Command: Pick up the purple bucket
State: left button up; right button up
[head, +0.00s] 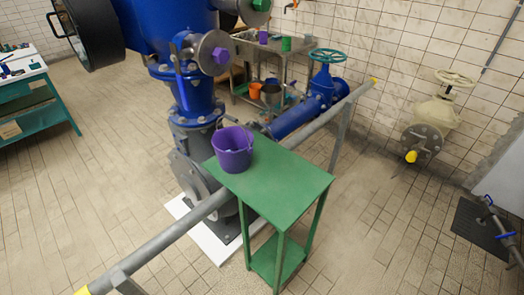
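The purple bucket (233,152) stands upright on the far-left end of the green table (290,183), in the middle of the head view. Its open top faces up, and a thin handle shows at its rim. Nothing is holding it. Neither of my grippers shows in the head view.
A grey rail (160,240) with yellow ends passes behind the table. The large blue pipe and pump (190,95) stands behind the bucket. A workbench (272,50) with buckets is at the back. A beige valve (435,120) is at the right. The right-hand floor (400,240) is mostly clear.

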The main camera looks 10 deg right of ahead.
aim_at(233, 145)
jog(key=z, duration=1.8)
jog(key=i, duration=4.15)
jog(key=u, duration=3.7)
jog(key=i, duration=1)
jog(key=u, duration=0.05)
